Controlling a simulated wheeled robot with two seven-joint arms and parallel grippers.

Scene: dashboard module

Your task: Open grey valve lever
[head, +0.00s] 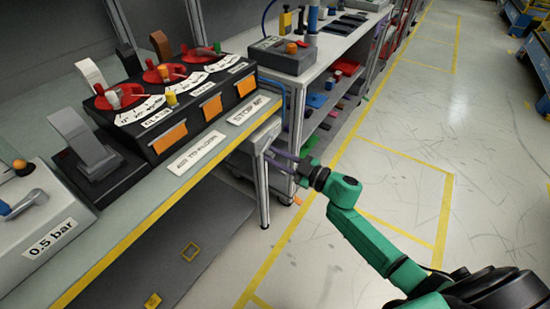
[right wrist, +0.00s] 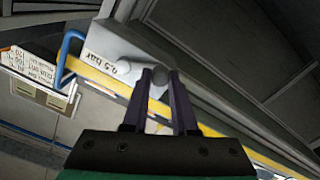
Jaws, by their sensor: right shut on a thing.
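My right gripper (head: 270,156) reaches in from the lower right of the head view, at a grey box (head: 262,136) at the table's right end. In the right wrist view its purple fingers (right wrist: 160,76) are shut on a grey rounded piece (right wrist: 158,88), which looks like the end of the grey valve lever. It sits beside a grey housing (right wrist: 115,45) marked "0.5 bar". The fingers hide part of the piece, and its full angle cannot be told. My left gripper is not in view.
The yellow-edged table (head: 120,235) carries a black panel (head: 195,125) with several levers and another "0.5 bar" box (head: 40,225). A blue pipe (right wrist: 67,52) runs close to the gripper. A shelf unit (head: 335,75) stands behind.

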